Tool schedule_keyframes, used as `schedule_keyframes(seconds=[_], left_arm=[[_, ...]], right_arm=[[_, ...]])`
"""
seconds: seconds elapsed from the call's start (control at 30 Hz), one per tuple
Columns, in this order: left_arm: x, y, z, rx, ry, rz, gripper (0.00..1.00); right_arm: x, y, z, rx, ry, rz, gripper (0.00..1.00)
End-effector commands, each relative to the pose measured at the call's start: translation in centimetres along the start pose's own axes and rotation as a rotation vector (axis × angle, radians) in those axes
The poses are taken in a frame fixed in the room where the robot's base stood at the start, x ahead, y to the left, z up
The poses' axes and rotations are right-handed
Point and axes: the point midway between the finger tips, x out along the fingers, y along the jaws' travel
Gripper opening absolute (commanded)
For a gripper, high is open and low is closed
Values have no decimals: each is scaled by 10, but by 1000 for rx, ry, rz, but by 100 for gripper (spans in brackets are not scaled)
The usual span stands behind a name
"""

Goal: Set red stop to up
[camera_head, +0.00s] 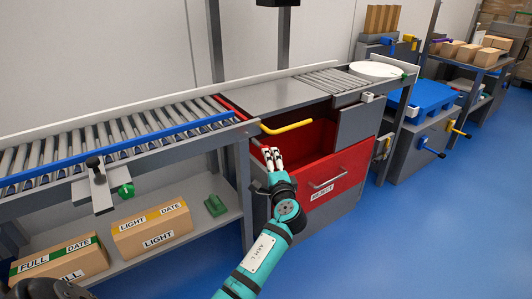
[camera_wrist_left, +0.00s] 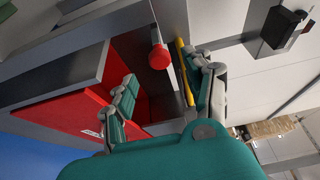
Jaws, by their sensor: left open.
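A red bar (camera_head: 230,106) lies across the end of the roller conveyor in the head view. A round red knob (camera_wrist_left: 159,57) shows in the left wrist view, beside a yellow bar (camera_wrist_left: 185,72). The yellow bent bar (camera_head: 287,127) also shows in the head view, above the open red drawer. I cannot tell whether the stop is up or down. My left gripper (camera_head: 271,157) is open and empty, below the conveyor's end and close to the drawer. In the wrist view the knob appears beyond and between its spread fingers (camera_wrist_left: 168,75), apart from them. My right gripper is out of view.
The red REJECT drawer (camera_head: 338,177) stands open beside my left arm. A clamp with a green knob (camera_head: 126,190) sits on the conveyor's front rail. Cartons (camera_head: 151,230) stand on the lower shelf. The blue floor at right is clear.

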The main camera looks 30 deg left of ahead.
Motion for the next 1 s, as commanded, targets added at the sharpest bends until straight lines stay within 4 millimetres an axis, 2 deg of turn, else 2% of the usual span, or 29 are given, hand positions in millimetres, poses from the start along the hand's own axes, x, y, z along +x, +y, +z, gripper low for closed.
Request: schedule_keyframes(seconds=[0.03, 0.2, 0.33, 0.5, 0.77, 1.0], left_arm=[[13, 0, 1, 0, -3, -2, 52], [44, 0, 1, -1, -2, 0, 52], [59, 1, 0, 0, -1, 0, 52], [68, 1, 1, -2, -1, 1, 52], [69, 0, 0, -2, 0, 1, 52], [68, 1, 0, -1, 0, 1, 21]], right_arm=[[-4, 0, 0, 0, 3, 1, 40], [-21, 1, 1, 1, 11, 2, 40], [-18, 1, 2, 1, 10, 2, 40], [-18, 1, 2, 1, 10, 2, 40], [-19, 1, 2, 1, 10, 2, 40], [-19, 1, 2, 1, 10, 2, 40]])
